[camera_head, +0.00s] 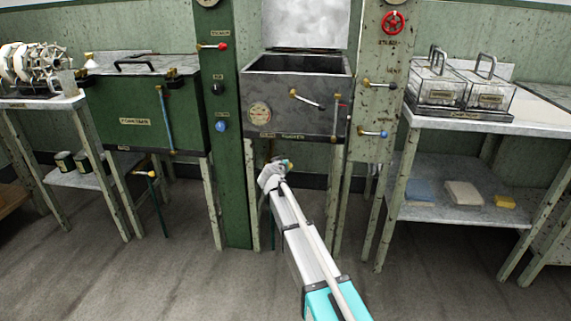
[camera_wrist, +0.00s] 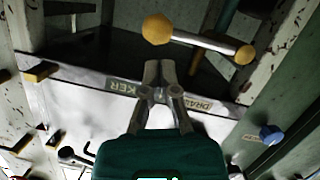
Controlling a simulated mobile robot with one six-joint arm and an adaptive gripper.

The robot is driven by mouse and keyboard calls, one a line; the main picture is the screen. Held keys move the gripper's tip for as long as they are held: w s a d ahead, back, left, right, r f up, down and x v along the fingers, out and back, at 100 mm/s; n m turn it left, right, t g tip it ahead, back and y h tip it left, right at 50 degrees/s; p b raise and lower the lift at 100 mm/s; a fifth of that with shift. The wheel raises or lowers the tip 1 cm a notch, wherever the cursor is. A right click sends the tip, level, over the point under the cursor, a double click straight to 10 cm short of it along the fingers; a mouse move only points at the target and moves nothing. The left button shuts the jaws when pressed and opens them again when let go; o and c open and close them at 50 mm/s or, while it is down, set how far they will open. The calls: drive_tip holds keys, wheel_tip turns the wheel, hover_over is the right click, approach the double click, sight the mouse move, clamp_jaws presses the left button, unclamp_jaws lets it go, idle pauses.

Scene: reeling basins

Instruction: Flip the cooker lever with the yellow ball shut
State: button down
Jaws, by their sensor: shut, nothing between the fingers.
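The lever with the yellow ball (camera_wrist: 157,28) shows at the top of the wrist view. Its pale bar (camera_wrist: 200,41) runs nearly level to a brass pivot (camera_wrist: 244,54) on the right. My gripper (camera_wrist: 160,64) is shut and empty, its fingertips just short of the bar near the ball; whether they touch it I cannot tell. The cooker (camera_head: 300,120) has its lid raised in the head view. My gripper (camera_head: 286,163) is low in front of the cooker's underside there and mostly hides the lever.
The green column (camera_head: 229,170) stands left of the cooker, with a blue-ball lever (camera_head: 222,125) that also shows in the wrist view (camera_wrist: 270,135). A pale column (camera_head: 372,95) stands at the right. A foundbain-like labelled green basin (camera_head: 150,105) is further left. The floor in front is clear.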

drive_tip(key=a+r+p+v, duration=0.1)
drive_tip(key=p+v, duration=0.3)
drive_tip(key=v, duration=0.7)
drive_tip(key=shift+r, duration=0.3)
drive_tip(key=shift+s+d, duration=0.1)
